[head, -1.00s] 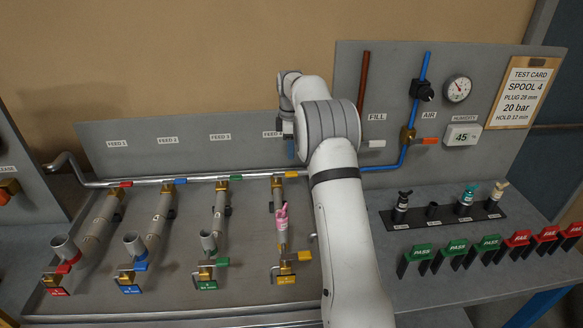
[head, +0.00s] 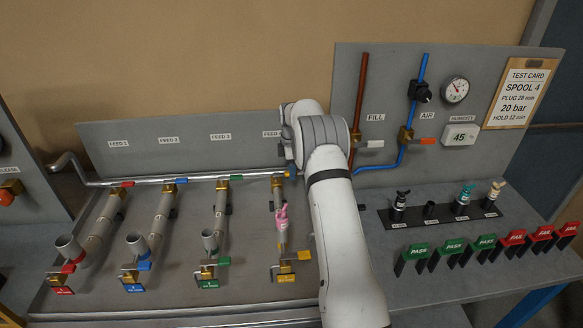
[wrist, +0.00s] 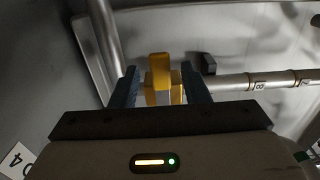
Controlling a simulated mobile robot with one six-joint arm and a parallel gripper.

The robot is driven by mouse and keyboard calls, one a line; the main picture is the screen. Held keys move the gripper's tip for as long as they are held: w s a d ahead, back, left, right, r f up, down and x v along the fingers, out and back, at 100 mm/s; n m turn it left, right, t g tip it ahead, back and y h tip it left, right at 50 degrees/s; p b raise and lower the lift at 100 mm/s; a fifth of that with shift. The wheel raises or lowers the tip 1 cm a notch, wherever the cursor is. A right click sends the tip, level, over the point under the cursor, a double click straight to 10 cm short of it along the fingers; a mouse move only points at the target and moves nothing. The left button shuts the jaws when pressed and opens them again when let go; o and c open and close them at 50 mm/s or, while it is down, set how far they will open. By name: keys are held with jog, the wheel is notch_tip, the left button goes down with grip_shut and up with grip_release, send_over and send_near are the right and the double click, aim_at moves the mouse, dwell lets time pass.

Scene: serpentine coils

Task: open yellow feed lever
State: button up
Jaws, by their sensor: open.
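The yellow feed lever (wrist: 160,70) stands between the two blue-grey fingers of my gripper (wrist: 160,88) in the wrist view. The gripper is open, with a finger on either side of the lever; I see no clear contact. The brass valve (head: 277,183) of the fourth feed line shows in the head view, at the top of the line with the pink plug. There my gripper (head: 292,172) is mostly hidden by my arm, low beside this valve. The lever is largely hidden in that view.
A silver manifold pipe (head: 200,178) runs behind the valves. Red, blue and green feed levers (head: 222,184) lie to the left. A second yellow lever (head: 302,255) is at the line's lower end. The fill and air pipes (head: 412,130) rise to the right.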

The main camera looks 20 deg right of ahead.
jog(key=shift+c, duration=0.3)
grip_shut()
jog(key=shift+a, duration=0.15)
